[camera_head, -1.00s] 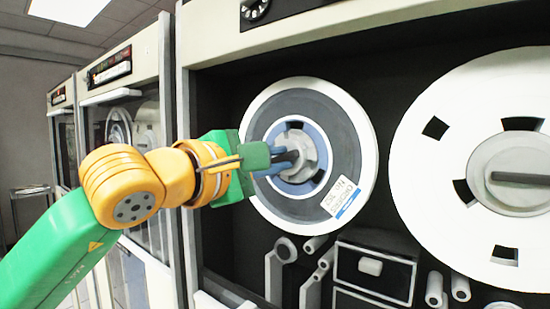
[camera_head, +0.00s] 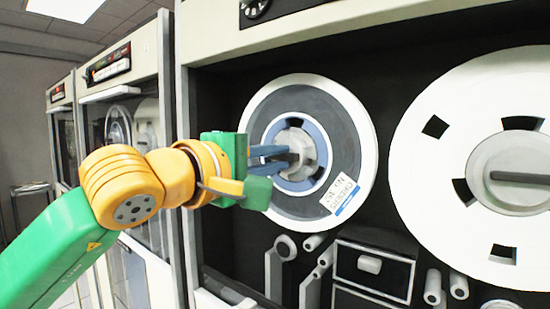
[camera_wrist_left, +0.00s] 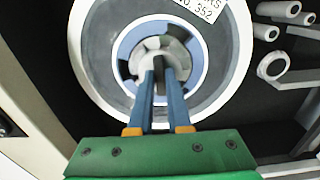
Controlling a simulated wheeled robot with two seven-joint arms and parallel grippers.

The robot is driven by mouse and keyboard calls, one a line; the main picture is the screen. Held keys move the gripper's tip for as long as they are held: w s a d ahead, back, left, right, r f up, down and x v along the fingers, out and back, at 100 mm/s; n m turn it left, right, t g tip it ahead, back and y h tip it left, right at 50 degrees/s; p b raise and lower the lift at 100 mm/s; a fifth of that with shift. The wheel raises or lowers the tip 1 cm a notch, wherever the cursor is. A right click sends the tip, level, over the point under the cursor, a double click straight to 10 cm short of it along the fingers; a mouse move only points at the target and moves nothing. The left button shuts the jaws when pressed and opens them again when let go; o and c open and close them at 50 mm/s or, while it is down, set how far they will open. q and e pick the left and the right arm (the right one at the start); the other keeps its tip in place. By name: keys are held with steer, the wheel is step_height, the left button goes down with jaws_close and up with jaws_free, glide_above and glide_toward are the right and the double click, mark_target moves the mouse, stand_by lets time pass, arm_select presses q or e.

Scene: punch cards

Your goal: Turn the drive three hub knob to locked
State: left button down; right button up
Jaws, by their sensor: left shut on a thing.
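The left tape reel (camera_head: 335,115) has a white rim, dark grey tape and a blue inner ring, with a white paper label (camera_head: 340,194) at its lower right. At its centre is a grey hub knob (camera_head: 309,146). The hub (camera_wrist_left: 180,48) also shows in the left wrist view, partly hidden by my fingers. My left gripper (camera_head: 288,156) reaches in from the left, its two blue fingers shut on the hub knob's raised grip. In the left wrist view its fingertips (camera_wrist_left: 159,66) lie on either side of that grip. My right gripper is not in view.
A larger white reel (camera_head: 425,170) with its own hub knob (camera_head: 520,175) stands to the right. Below are rollers (camera_head: 432,288) and a dark box with a handle (camera_head: 370,264). The cabinet frame (camera_head: 186,120) is close behind my left wrist.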

arm_select(q)
steer(key=c, duration=0.9)
jaws_free()
steer(key=shift+o, duration=0.2)
steer(key=shift+s+a+f+b, duration=0.15)
steer(key=shift+s+b, duration=0.05)
steer(key=shift+b, duration=0.15)
steer(key=b+v, duration=0.3)
steer(key=v, duration=0.3)
steer(key=shift+s+a, duration=0.2)
steer(key=shift+s, duration=0.05)
steer(key=shift+w+d, duration=0.1)
